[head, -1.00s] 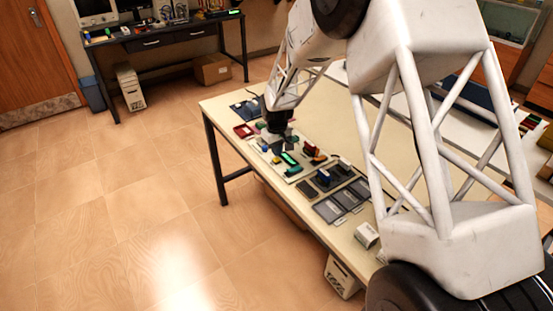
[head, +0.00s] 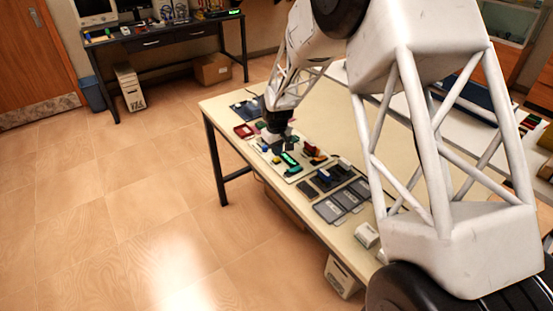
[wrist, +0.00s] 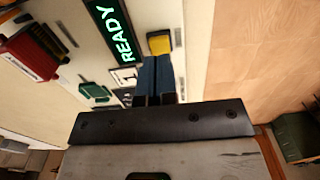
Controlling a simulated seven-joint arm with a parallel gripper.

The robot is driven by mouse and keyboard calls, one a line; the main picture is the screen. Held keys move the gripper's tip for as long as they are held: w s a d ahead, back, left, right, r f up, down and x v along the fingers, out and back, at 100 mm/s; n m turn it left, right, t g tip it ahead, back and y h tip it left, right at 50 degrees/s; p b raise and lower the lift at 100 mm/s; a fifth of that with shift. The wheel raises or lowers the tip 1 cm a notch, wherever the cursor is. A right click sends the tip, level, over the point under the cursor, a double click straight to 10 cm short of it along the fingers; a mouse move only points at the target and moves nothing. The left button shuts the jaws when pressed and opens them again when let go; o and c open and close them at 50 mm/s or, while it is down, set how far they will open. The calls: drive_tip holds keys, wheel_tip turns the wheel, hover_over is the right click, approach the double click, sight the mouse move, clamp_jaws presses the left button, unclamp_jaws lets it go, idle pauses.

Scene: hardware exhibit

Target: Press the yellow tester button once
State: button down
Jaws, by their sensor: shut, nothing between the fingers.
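The yellow tester button (wrist: 159,43) shows in the wrist view, beside a display with green letters reading READY (wrist: 115,32). My gripper (wrist: 156,60) is shut and empty. In the wrist view its blue-grey fingertips lie just below the button and partly cover its lower edge; I cannot tell whether they touch it. In the head view my gripper (head: 274,140) is low over the panel at the table's far left end.
A red block (wrist: 36,52) and a green part (wrist: 93,90) stand on the panel left of my fingers. Grey trays (head: 341,200) lie nearer along the table (head: 395,125). The table's back half beside my arm is mostly clear.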

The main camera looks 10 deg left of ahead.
sight(276, 159)
drive_tip(key=shift+f, duration=1.35)
idle(1.4)
drive_tip(key=shift+r, duration=3.5)
